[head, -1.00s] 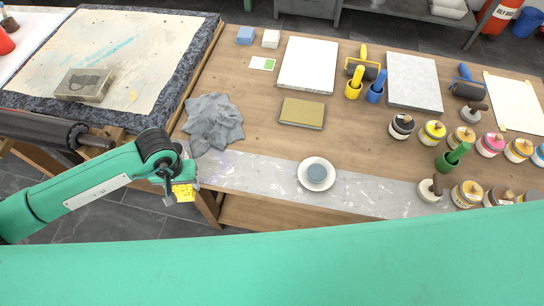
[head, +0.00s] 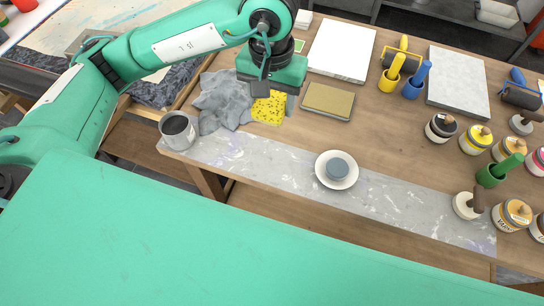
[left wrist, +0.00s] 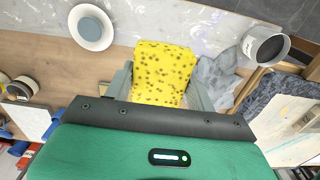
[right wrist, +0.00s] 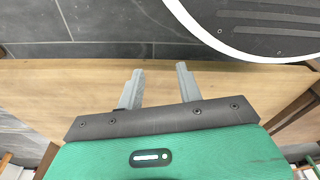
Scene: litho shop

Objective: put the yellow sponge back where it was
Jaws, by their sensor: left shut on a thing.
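The yellow sponge (head: 269,107), speckled with dark spots, is between the fingers of my left gripper (head: 271,97). It is over the wooden table, between the crumpled grey rag (head: 222,100) and the olive-topped block (head: 328,101). I cannot tell whether it touches the tabletop. In the left wrist view the sponge (left wrist: 162,72) fills the space between both grey fingers. My right gripper (right wrist: 160,85) shows only in the right wrist view, with its fingers apart and nothing between them.
A grey mug (head: 178,131) stands at the table's front left corner. A white bowl with a blue-grey thing in it (head: 337,170) sits on the marbled front strip (head: 270,163). Ink jars and rollers crowd the right. Bare wood lies right of the olive-topped block.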

